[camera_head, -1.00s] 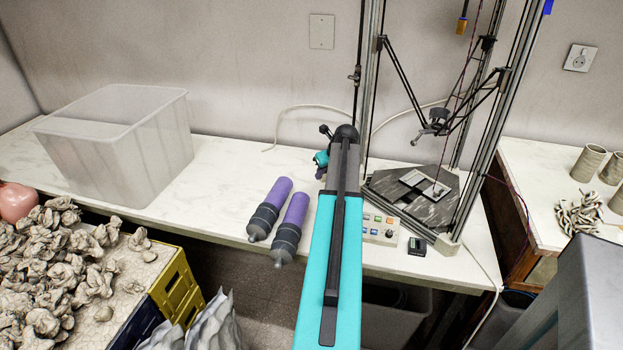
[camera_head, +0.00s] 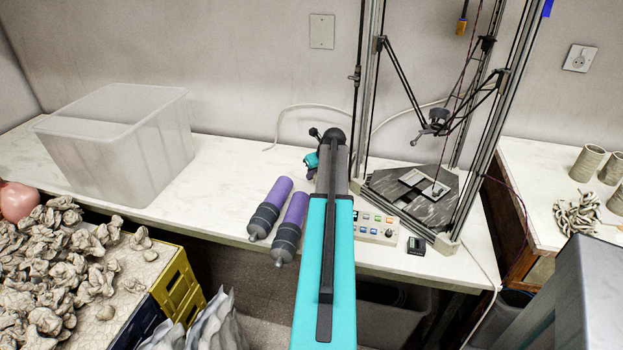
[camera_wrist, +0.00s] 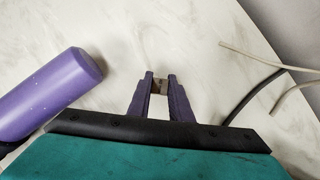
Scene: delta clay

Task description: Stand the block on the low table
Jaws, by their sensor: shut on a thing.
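My gripper (camera_wrist: 160,82) shows in the wrist view with its two dark purple fingers shut on a small brownish block (camera_wrist: 160,86) at their tips. Only a small part of the block shows between the fingers. Its full shape and whether it touches the surface below cannot be told. Behind it is the pale marbled top of the white table (camera_wrist: 150,35), also in the head view (camera_head: 225,165). In the head view my teal and black arm reaches over this table, and the fingers and block are hidden behind it.
Two purple cylinders (camera_head: 290,228) lie left of my arm at the table's front edge; one shows in the wrist view (camera_wrist: 60,85). A clear bin (camera_head: 125,150) stands at left. A delta frame (camera_head: 365,90) and a button box (camera_head: 376,226) stand at right. Cables (camera_wrist: 265,95) lie near the wall.

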